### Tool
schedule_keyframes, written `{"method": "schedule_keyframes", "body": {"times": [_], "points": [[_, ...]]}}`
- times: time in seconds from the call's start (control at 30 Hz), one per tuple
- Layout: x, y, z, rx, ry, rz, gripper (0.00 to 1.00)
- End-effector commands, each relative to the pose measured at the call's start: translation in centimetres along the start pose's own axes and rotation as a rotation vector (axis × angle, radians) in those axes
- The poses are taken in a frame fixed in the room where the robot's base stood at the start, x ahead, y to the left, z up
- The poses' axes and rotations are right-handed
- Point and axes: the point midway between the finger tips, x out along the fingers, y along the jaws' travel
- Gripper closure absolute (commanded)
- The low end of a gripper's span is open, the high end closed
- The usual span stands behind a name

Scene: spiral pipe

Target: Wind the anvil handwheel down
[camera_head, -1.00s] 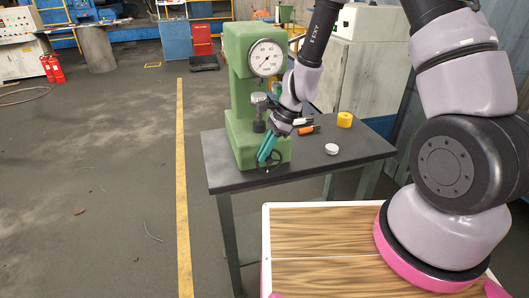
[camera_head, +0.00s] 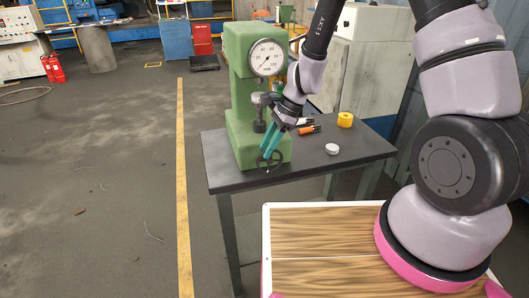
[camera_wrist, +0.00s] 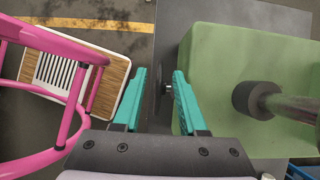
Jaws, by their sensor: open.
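The green hardness-tester-like press (camera_head: 240,100) stands on the dark table, with a round dial gauge (camera_head: 267,58) on its head. Its small dark handwheel (camera_head: 270,162) sits low on the front of the base. My gripper (camera_head: 266,151) has teal fingers pointing down at the wheel, its tips at the wheel's upper part. In the wrist view my gripper (camera_wrist: 159,74) is open, the fingers apart on both sides of the handwheel (camera_wrist: 160,87), which shows nearly edge-on. I cannot tell whether either finger touches it. The anvil post (camera_wrist: 262,98) shows at right.
On the table (camera_head: 235,182) lie a white round piece (camera_head: 332,149), a yellow piece (camera_head: 345,119) and an orange-handled tool (camera_head: 308,130), right of the press.

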Motion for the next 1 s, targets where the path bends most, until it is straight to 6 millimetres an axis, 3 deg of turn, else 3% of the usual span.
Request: {"method": "schedule_keyframes", "body": {"times": [0.2, 0.4, 1.0], "points": [[-4.7, -0.1, 0.0, -0.001, 0.001, -0.004, 0.59], [-7.6, 0.0, 0.0, -0.001, 0.0, -0.002, 0.59], [-9.4, 0.0, -0.5, -0.019, 0.017, -0.011, 0.59]]}}
